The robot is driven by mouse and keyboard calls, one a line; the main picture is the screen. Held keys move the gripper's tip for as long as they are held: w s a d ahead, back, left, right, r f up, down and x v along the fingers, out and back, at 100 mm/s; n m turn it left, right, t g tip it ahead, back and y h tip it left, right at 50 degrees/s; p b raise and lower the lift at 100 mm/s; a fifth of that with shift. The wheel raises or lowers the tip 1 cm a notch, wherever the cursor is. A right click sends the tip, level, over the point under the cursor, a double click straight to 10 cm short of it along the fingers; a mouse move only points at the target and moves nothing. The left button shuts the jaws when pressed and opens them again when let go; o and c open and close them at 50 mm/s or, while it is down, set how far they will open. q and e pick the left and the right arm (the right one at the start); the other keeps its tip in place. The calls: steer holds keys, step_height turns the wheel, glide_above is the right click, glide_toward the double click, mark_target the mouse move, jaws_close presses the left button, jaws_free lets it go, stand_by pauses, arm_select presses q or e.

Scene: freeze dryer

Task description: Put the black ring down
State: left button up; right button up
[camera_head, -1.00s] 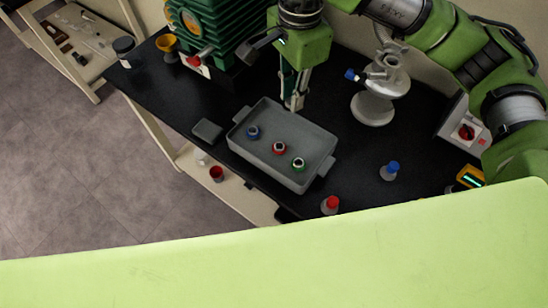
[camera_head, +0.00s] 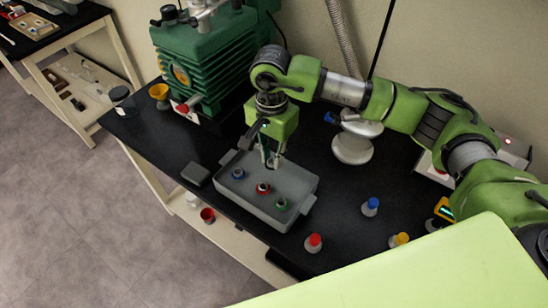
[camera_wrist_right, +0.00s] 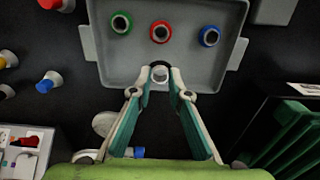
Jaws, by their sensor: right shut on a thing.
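The black ring (camera_wrist_right: 160,64) shows in the right wrist view between the fingertips of my right gripper (camera_wrist_right: 159,76), with a small pale round part just below it. My right gripper (camera_head: 270,163) is shut on the ring, fingers pointing down at the far side of the grey tray (camera_head: 240,206). In the head view the fingers hide the ring. A blue ring (camera_head: 238,173), a red ring (camera_head: 263,189) and a green ring (camera_head: 281,204) stand in a row in the tray, apart from my fingers. I cannot tell whether the black ring touches the tray. My left gripper is not in view.
A green pump (camera_head: 203,68) stands behind the tray, and a pale round-based glass piece (camera_head: 352,149) stands to its right. Flasks with red (camera_head: 314,241), blue (camera_head: 371,206) and yellow (camera_head: 400,240) caps stand right of the tray. A dark flat block (camera_head: 195,174) lies to its left.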

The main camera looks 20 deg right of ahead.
steer(key=shift+w+d+f, duration=0.25)
steer(key=shift+w+f, duration=0.25)
steer(key=shift+f, duration=0.25)
steer(key=shift+w+d+f, duration=0.2)
steer(key=shift+f, duration=0.1)
step_height(320, 180, down, 3)
steer(key=shift+w+d+p, duration=0.1)
steer(key=shift+w+p, duration=0.05)
steer(key=shift+p, duration=1.05)
steer(key=shift+f, duration=0.2)
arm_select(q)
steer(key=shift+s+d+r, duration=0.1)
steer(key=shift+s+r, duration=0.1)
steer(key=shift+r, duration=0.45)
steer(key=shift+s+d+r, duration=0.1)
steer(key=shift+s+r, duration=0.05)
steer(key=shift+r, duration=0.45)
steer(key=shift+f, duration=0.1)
arm_select(e)
steer(key=shift+f, duration=0.1)
steer(key=shift+f+b, duration=0.15)
steer(key=shift+b, duration=0.2)
steer(key=o, duration=0.9)
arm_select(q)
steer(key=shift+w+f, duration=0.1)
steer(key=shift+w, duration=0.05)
